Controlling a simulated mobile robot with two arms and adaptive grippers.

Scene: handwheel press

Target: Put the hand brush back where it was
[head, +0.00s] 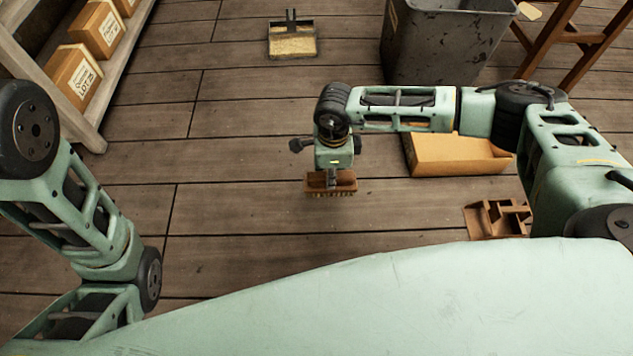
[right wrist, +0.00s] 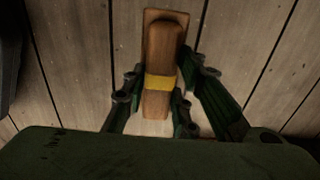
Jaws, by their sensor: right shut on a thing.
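The hand brush (head: 331,184) has a brown wooden body and pale bristles pointing down. My right gripper (head: 332,174) is shut on it and holds it over the plank floor; its exact height is hard to tell. In the right wrist view the brush's wooden handle with a yellow band (right wrist: 159,83) lies between the fingers of the right gripper (right wrist: 158,98). My left arm shows at the left of the head view, but its gripper is out of view.
A brown wooden holder-like piece (head: 482,224) lies on the floor at right. An open tan box (head: 460,168) is behind it. A grey bin (head: 440,50) and a wooden-legged stand (head: 590,38) are at the back. A dustpan (head: 292,42) lies farther off. Shelved boxes (head: 75,75) stand left.

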